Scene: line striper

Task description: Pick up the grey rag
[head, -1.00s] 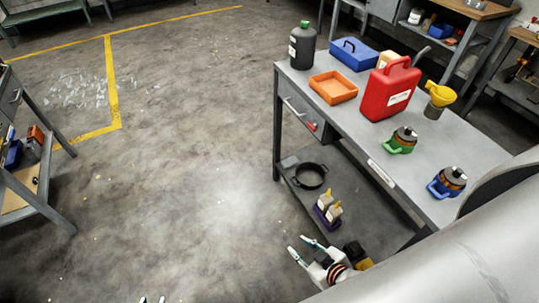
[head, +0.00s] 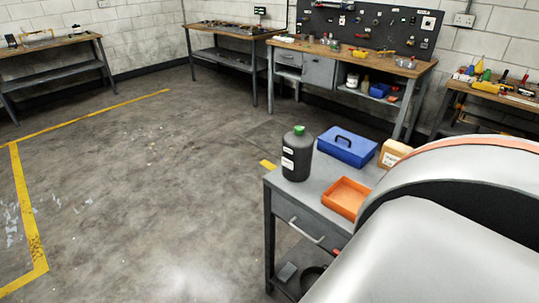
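I cannot make out a grey rag for certain. A small flat grey item (head: 287,271) lies on the lower shelf of the grey metal workbench (head: 283,203), beside a dark pan (head: 308,279) that is partly hidden. I cannot tell whether this item is the rag. Neither gripper is in view. A large pale part of my own arm fills the lower right and hides most of the workbench top.
On the workbench stand a dark bottle with a green cap (head: 297,155), a blue toolbox (head: 346,147), an orange tray (head: 345,197) and a tan container (head: 393,153). Other benches line the back walls. The floor (head: 150,190) at left is clear.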

